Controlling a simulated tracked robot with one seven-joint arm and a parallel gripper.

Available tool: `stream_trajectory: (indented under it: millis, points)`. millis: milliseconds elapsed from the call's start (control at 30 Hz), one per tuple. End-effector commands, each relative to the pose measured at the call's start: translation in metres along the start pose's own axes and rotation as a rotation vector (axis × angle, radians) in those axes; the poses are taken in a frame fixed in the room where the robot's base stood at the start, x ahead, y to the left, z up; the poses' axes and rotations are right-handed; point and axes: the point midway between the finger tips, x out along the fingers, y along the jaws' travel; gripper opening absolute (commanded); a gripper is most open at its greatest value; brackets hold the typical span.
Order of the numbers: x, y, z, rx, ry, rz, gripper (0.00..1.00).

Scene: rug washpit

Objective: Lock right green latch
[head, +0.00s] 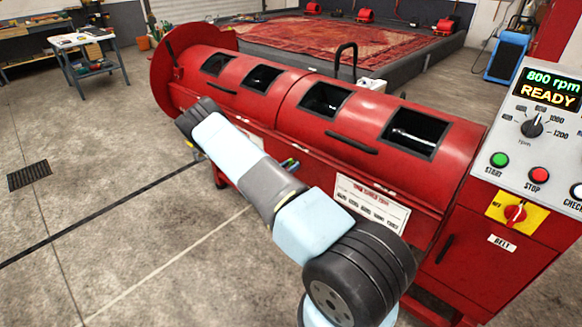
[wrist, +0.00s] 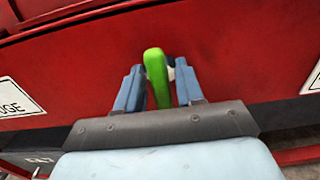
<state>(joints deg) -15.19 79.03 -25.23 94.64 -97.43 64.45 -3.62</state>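A bright green latch handle (wrist: 157,78) stands upright against the red drum machine in the wrist view. My gripper (wrist: 159,85) is right at it, with one blue finger on each side of the handle. The fingers look parted, with narrow gaps beside the handle, and I see no firm grip. In the head view my gripper (head: 290,164) is at the front of the red machine (head: 285,75), low on its casing, and my arm hides much of that area.
A control panel (head: 540,125) at the right reads 800 rpm READY. A white notice (head: 371,205) is on the machine's front, near my arm. A red rug (head: 325,42) lies behind the machine. The floor at the left is open, with a drain grate (head: 30,175).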

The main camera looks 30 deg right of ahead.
Motion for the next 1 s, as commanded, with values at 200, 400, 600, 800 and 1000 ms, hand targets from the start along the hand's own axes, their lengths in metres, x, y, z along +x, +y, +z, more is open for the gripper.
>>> stream_trajectory:
  millis: [200, 400, 600, 800, 1000]
  points:
    - [-0.0001, 0.0000, 0.0001, 0.000, 0.000, 0.000, 0.16]
    - [-0.0001, 0.0001, 0.0002, 0.000, 0.000, 0.000, 0.00]
    - [-0.0002, 0.0001, 0.0002, 0.008, 0.000, 0.000, 0.00]
    - [-0.0002, -0.0003, 0.0002, 0.063, -0.001, 0.001, 0.00]
    - [0.0002, -0.0014, 0.0005, 0.192, -0.002, 0.000, 0.00]
